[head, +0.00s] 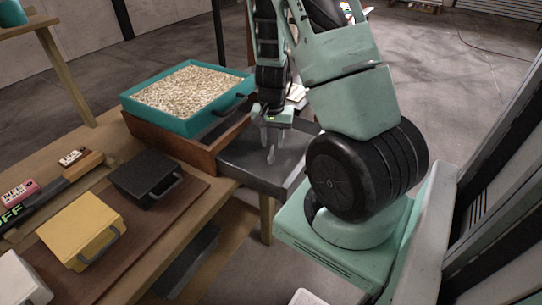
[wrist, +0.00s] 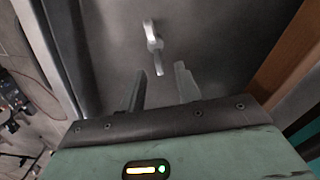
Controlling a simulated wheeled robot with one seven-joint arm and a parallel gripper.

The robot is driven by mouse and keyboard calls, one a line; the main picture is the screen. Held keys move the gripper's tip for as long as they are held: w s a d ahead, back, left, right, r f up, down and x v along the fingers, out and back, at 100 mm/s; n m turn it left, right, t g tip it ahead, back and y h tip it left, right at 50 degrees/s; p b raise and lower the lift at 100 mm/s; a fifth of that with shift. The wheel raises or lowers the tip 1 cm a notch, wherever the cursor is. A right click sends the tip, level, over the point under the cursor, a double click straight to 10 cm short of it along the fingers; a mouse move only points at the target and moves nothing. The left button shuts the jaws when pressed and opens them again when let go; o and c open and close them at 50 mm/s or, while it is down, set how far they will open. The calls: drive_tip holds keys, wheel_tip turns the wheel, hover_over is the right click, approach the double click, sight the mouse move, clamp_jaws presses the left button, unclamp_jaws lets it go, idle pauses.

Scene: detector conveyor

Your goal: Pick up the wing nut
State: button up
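The wing nut (wrist: 153,38) is a small pale metal piece in the wrist view, lying on the dark grey floor of a metal tray (wrist: 220,30). In the head view it is a small light shape (head: 271,157) in the grey tray (head: 238,172), just below my fingertips. My gripper (head: 272,146) points down over the tray. In the wrist view my gripper (wrist: 160,78) has its two fingers apart with nothing held between them. The wing nut appears beyond the fingertips, roughly in line with the gap. I cannot tell the exact height between them.
A teal bin of pale grains (head: 137,109) stands behind the tray on a brown wooden box (head: 178,148). The tray's raised walls surround the wing nut. Black (head: 142,173) and yellow (head: 78,228) cases lie on a brown board at left. The tray floor around the wing nut looks clear.

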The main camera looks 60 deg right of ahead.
drive_tip(key=shift+f, duration=1.45)
clamp_jaws()
